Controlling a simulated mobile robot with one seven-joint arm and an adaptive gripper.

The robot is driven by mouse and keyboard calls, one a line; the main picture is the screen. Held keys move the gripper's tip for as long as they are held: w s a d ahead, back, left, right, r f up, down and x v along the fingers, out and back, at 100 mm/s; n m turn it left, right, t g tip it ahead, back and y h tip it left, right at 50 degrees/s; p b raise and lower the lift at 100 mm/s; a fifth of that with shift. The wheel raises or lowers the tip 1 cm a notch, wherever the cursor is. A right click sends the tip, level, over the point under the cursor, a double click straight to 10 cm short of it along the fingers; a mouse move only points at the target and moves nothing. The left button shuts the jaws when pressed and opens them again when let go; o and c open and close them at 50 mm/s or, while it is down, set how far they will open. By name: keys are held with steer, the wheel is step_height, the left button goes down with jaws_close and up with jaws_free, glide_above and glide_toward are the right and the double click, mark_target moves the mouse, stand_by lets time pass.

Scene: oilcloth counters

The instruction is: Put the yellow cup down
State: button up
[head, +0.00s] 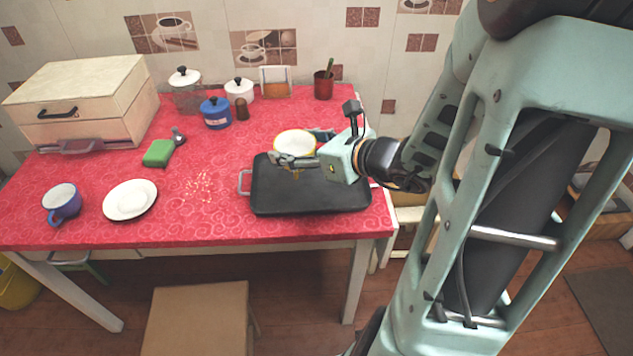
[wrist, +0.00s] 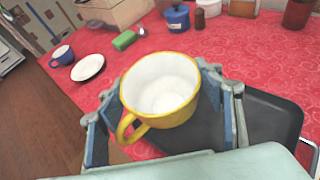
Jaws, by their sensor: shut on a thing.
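The yellow cup (wrist: 161,90) is white inside, looks empty and has its handle toward the lower left in the wrist view. In the head view the cup (head: 294,143) is at the far part of the black tray (head: 310,196). My gripper (head: 296,148) is shut on the cup, with one finger on each side of it. In the wrist view the gripper (wrist: 160,112) holds the cup roughly upright. The cup appears to be above the tray; its base is hidden, so I cannot tell the gap.
A white plate (head: 130,199), a blue cup (head: 62,203) and a green sponge (head: 158,153) lie to the left on the red oilcloth. Crumbs (head: 200,186) are left of the tray. A blue pot (head: 216,113) and a red cup (head: 323,86) stand at the back.

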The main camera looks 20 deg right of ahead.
steer(key=w+d+f, duration=0.1)
steer(key=d+f, duration=0.2)
steer(key=d, duration=0.1)
steer(key=w+d+f+b, duration=0.1)
steer(key=d+f, duration=0.2)
steer(key=d, duration=0.2)
steer(key=w+d+f, duration=0.1)
steer(key=d+f, duration=0.2)
steer(key=d, duration=0.1)
steer(key=shift+d+f, duration=0.15)
steer(key=shift+f, duration=0.2)
steer(key=shift+w+d+f+b, duration=0.1)
steer(key=shift+f+b, duration=0.5)
steer(key=shift+f, duration=1)
steer(key=shift+f, duration=0.3)
steer(key=o, duration=1.3)
steer(key=shift+r, duration=0.1)
steer(key=shift+c, duration=0.2)
